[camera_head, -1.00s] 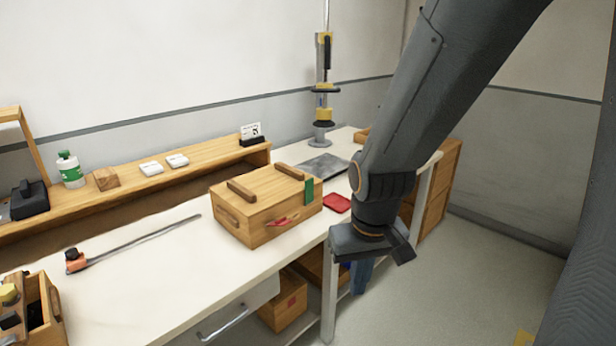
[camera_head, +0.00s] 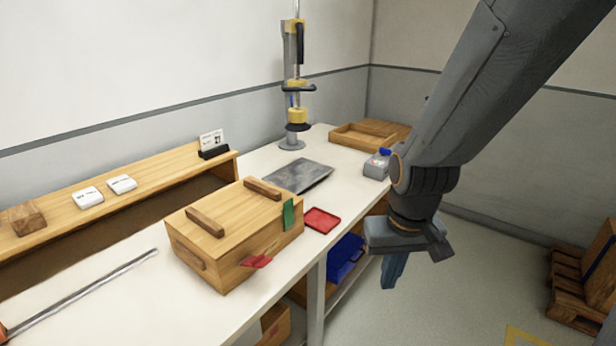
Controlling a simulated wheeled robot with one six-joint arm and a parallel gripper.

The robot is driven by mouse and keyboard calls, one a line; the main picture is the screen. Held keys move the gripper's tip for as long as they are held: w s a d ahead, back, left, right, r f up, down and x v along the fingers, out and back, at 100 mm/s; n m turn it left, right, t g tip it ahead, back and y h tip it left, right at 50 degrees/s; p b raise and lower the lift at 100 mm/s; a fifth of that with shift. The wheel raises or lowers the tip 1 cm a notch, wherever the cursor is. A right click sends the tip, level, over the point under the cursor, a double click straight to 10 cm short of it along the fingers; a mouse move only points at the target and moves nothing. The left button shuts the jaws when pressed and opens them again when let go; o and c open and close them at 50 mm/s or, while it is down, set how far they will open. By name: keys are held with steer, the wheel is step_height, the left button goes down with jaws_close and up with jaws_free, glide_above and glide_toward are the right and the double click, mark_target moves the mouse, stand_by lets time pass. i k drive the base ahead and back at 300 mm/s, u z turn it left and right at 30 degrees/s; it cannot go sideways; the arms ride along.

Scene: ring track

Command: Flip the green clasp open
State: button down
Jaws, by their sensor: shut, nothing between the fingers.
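The green clasp (camera_head: 289,214) lies flat against the right part of the front of a wooden box (camera_head: 222,262), just below the lid edge. The box stands on the white workbench with its lid down and two dark wooden bars on top. A red clasp (camera_head: 257,261) sticks out from the lower front of the box. My gripper (camera_head: 393,271) is shut and empty, pointing down in front of the bench, to the right of the box and apart from it.
A red tray (camera_head: 322,220) lies on the bench right of the box, with a grey plate (camera_head: 297,176) behind it. A yellow-and-grey press (camera_head: 293,100) stands at the back. A wooden shelf (camera_head: 120,200) runs along the wall. A pallet (camera_head: 583,280) stands at the far right.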

mark_target(287, 210)
steer(key=z, duration=0.2)
steer(key=i, duration=0.95)
steer(key=u, duration=0.15)
